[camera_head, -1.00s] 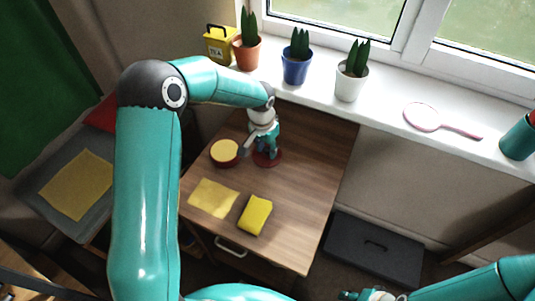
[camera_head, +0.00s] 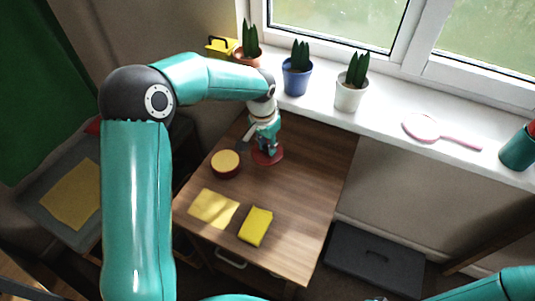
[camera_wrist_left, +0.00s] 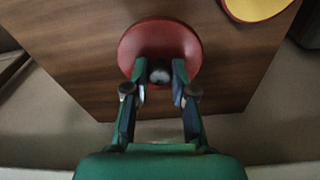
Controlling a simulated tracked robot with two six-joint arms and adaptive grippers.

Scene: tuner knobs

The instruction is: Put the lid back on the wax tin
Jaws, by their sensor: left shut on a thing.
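The red round lid (camera_head: 272,158) is at the back of the wooden table, right of the wax tin. The wax tin (camera_head: 225,163) is a low round dark red tin, open, with pale yellow wax showing. My left gripper (camera_head: 265,147) is over the lid, shut on its small knob; the lid (camera_wrist_left: 160,38) lies beyond the fingertips (camera_wrist_left: 160,76) in the left wrist view. The wax tin (camera_wrist_left: 255,8) is cut off at that view's upper right. How high the lid is above the table is hard to tell. My right gripper is out of view.
A yellow cloth (camera_head: 213,208) and a yellow sponge (camera_head: 256,226) lie at the front of the table (camera_head: 310,190). The table's right side is clear. Potted plants (camera_head: 297,75) and a pink hand mirror (camera_head: 425,127) stand or lie on the windowsill behind.

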